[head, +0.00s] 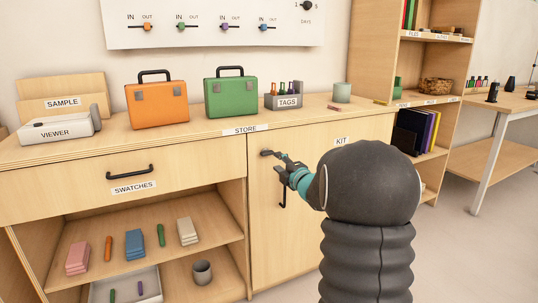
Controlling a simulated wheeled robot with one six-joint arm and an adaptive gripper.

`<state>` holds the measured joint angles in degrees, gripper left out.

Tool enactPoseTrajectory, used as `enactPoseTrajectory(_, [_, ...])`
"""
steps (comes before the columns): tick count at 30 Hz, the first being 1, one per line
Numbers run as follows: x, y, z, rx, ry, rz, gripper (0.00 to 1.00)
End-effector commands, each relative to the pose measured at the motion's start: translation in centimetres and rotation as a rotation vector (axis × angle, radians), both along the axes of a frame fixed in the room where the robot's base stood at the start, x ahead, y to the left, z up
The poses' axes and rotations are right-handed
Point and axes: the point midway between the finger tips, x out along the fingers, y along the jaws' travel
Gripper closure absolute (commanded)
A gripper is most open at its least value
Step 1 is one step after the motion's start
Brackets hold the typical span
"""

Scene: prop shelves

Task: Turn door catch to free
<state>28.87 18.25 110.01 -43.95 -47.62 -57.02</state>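The cabinet door marked KIT (262,230) is closed, at the centre right below the counter. A small dark piece (266,153) shows near the door's upper left edge; it looks like the door catch, but its setting is too small to read. A black vertical door handle (282,198) shows partly below my gripper. My gripper (281,163) is at the upper left of the door, close to the dark piece. I cannot tell whether they touch. My teal wrist and dark arm hide part of the door, and the fingers are too small to judge.
An orange case (158,105), a green case (231,98) and a tags holder (284,102) stand on the counter. A swatches drawer (70,190) is shut at left, above open shelves. Floor is clear at right, before a side table (505,105).

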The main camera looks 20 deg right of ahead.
Motion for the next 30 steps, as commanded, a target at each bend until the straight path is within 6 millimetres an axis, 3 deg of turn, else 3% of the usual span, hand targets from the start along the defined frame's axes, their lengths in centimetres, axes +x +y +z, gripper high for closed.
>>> enactPoseTrajectory(6, [4.1, 0.2, 0.1, 0.0, -0.001, 0.002, 0.62])
enactPoseTrajectory(12, [6.7, 0.2, 0.0, 0.0, 0.001, 0.001, 0.62])
enactPoseTrajectory(26, [7.8, 0.3, 0.0, 0.0, 0.0, 0.0, 0.62])
enactPoseTrajectory(30, [7.8, 0.3, 0.0, 0.0, 0.0, 0.0, 0.95])
